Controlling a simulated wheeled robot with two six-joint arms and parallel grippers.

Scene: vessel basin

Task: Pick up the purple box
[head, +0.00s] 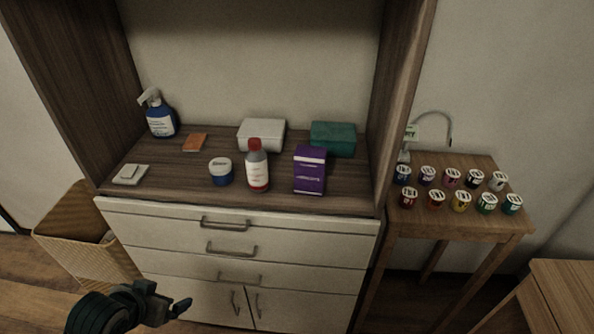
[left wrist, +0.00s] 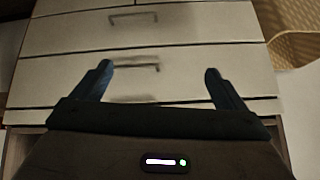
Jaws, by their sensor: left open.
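The purple box (head: 310,170) stands upright on the wooden shelf surface (head: 200,186), near its front edge and right of the middle. It has a white band with lettering on its front. My left gripper (head: 166,298) is low at the front, in front of the cabinet doors, well below and to the left of the box. In the left wrist view its two fingers (left wrist: 158,84) are spread apart with nothing between them, facing the drawer fronts. The box does not show in the left wrist view. My right gripper is not in view.
A red-capped bottle (head: 258,166) stands just left of the box. A teal box (head: 333,138) and a white box (head: 261,133) are behind. A blue jar (head: 220,172) is farther left. The cabinet's side panel (head: 399,100) rises on the right. Drawer handles (head: 225,224) protrude below.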

